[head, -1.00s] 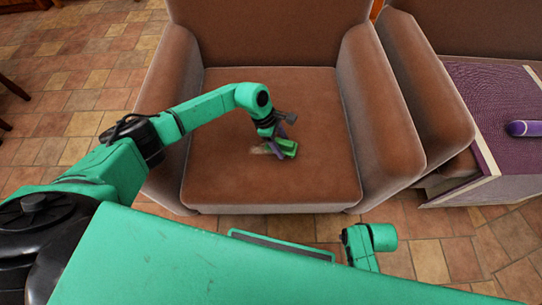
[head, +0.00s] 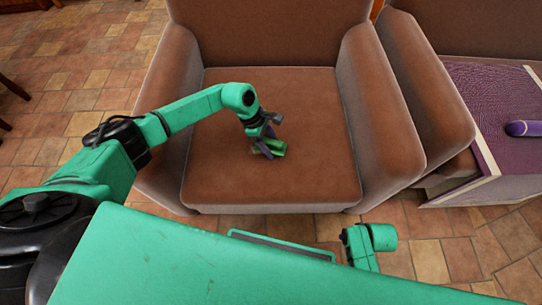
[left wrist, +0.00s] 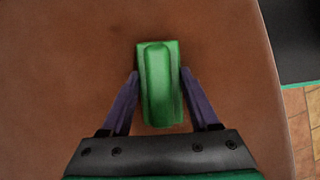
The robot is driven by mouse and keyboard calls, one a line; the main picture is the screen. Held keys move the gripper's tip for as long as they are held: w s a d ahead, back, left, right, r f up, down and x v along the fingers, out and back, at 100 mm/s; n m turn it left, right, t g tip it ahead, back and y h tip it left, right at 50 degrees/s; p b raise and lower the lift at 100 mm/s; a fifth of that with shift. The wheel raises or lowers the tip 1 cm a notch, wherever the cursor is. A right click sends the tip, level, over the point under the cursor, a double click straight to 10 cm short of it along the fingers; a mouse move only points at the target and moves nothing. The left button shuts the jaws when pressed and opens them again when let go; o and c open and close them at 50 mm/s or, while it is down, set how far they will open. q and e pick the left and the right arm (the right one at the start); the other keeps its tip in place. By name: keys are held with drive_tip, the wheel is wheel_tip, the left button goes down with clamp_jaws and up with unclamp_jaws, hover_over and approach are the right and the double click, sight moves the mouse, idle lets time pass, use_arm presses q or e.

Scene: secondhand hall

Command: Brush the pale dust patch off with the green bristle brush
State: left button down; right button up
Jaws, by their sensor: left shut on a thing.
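The green brush (head: 274,148) is on the brown armchair seat (head: 310,175), near its middle. My left gripper (head: 268,145) is shut on it from above. In the left wrist view the brush's green back (left wrist: 158,80) lies between the two purple fingers of the left gripper (left wrist: 158,76). Its bristles are hidden underneath, so contact with the seat cannot be clearly seen. The pale dust patch cannot be clearly made out now; the gripper and brush cover the area where it showed. My right gripper is not in view.
The seat around the brush is clear, bounded by the left armrest (head: 172,110), right armrest (head: 375,105) and backrest (head: 265,35). To the right, a purple-topped box (head: 490,90) carries a purple cylindrical object (head: 525,128). Tiled floor (head: 60,95) surrounds the chair.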

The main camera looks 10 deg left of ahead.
sight(248, 152)
use_arm(q)
drive_tip(key=shift+s+a, duration=0.25)
drive_tip(key=shift+a, duration=0.7)
drive_tip(key=shift+s+a, duration=0.2)
drive_tip(key=shift+a, duration=0.75)
drive_tip(key=shift+s+a, duration=0.25)
drive_tip(key=shift+a, duration=0.7)
drive_tip(key=shift+a, duration=0.1)
drive_tip(key=shift+s+a, duration=0.25)
drive_tip(key=shift+a, duration=0.5)
drive_tip(key=shift+s+a, duration=0.2)
drive_tip(key=shift+a, duration=0.5)
drive_tip(key=shift+d, duration=0.1)
wheel_tip(248, 152, up, 7)
drive_tip(key=p, duration=0.5)
